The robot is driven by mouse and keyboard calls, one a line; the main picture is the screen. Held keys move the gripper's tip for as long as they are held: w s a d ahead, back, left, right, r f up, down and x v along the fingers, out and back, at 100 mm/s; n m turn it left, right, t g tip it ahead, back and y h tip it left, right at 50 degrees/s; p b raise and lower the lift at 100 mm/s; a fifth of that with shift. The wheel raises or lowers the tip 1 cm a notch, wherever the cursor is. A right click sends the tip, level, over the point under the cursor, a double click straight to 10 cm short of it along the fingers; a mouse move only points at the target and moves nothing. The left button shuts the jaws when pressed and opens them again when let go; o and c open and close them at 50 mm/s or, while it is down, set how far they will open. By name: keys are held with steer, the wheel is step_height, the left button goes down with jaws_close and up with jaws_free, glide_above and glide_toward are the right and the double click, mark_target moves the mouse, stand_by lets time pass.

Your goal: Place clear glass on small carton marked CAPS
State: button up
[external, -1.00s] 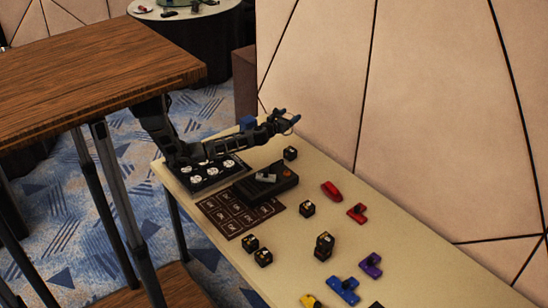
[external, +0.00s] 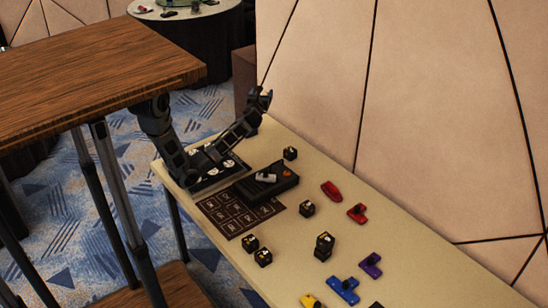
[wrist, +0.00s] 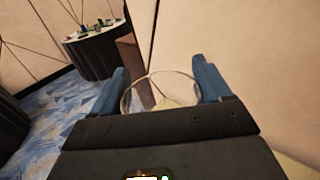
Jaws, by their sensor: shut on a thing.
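My gripper (external: 261,98) is raised above the far end of the table, near the wall. In the wrist view its two blue fingers (wrist: 160,68) stand on either side of a clear glass (wrist: 160,92) and are shut on it. The glass's round rim shows between the fingers; in the external view I cannot make the glass out. I cannot read CAPS on anything, so I cannot tell which thing is the small carton.
The long table (external: 390,260) holds several black cubes, a dark box (external: 283,181), a dark printed mat (external: 222,222), a red piece (external: 331,190) and coloured blocks. The patterned wall (external: 440,120) runs along its far side. A wooden high table (external: 110,60) stands at left.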

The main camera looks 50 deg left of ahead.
steer(key=shift+s+a+n+g+y, duration=0.3)
steer(key=shift+s+a+y, duration=0.1)
steer(key=shift+s+a, duration=0.25)
steer(key=shift+w+a+f+b, duration=0.35)
steer(key=shift+w+a+f, duration=0.05)
steer(key=shift+a+f, duration=1.5)
steer(key=shift+w+a+f+b, duration=0.35)
steer(key=shift+w+a+f, duration=0.05)
steer(key=shift+a+f, duration=1.45)
steer(key=shift+w+a+f+b, duration=0.35)
steer(key=shift+w+a+f, duration=0.05)
steer(key=shift+a+f, duration=1.45)
steer(key=shift+a, duration=0.1)
steer(key=shift+f, duration=0.1)
steer(key=o, duration=1.6)
